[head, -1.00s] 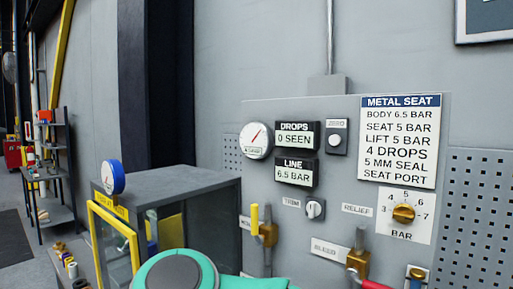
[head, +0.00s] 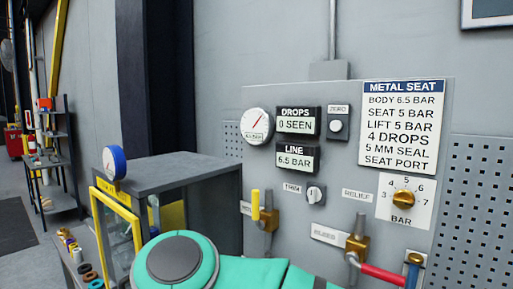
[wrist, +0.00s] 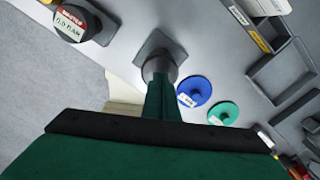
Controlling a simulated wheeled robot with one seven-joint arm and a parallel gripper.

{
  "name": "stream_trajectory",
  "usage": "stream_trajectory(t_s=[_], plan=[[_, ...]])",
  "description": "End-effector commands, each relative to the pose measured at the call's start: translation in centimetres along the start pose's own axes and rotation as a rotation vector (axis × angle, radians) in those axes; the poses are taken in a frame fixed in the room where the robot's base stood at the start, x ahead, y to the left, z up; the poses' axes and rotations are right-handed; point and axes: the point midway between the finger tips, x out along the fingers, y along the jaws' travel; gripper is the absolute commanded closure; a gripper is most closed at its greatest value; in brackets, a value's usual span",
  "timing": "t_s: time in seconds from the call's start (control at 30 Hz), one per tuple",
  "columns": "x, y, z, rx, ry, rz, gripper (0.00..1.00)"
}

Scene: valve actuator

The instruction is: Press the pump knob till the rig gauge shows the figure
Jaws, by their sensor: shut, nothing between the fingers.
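In the wrist view my gripper (wrist: 160,98) is shut and empty, its green fingers together. Its tips are at or just over a grey round knob (wrist: 157,66) on a square plate; I cannot tell whether they touch, or whether this is the pump knob. In the head view the white dial gauge (head: 257,125) on the wall panel has its needle pointing up and right. The LINE display (head: 297,159) beneath reads 6.5 BAR. The METAL SEAT card (head: 402,122) lists body 6.5 bar, seat 5 bar and lift 5 bar. My gripper is outside the head view.
The DROPS display (head: 297,121) reads 0 SEEN. A blue-rimmed gauge (head: 114,162) stands on a yellow-framed grey cabinet (head: 187,168). Blue (wrist: 194,91) and green (wrist: 223,112) discs lie beside my gripper; a black labelled knob (wrist: 78,24) is at upper left.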

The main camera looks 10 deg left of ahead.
Motion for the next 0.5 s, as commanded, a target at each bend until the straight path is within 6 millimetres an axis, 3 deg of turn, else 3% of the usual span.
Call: stream_trajectory(t_s=[0.5], plan=[[-4.2, 0.0, 0.0, 0.0, -0.002, 0.0, 1.0]])
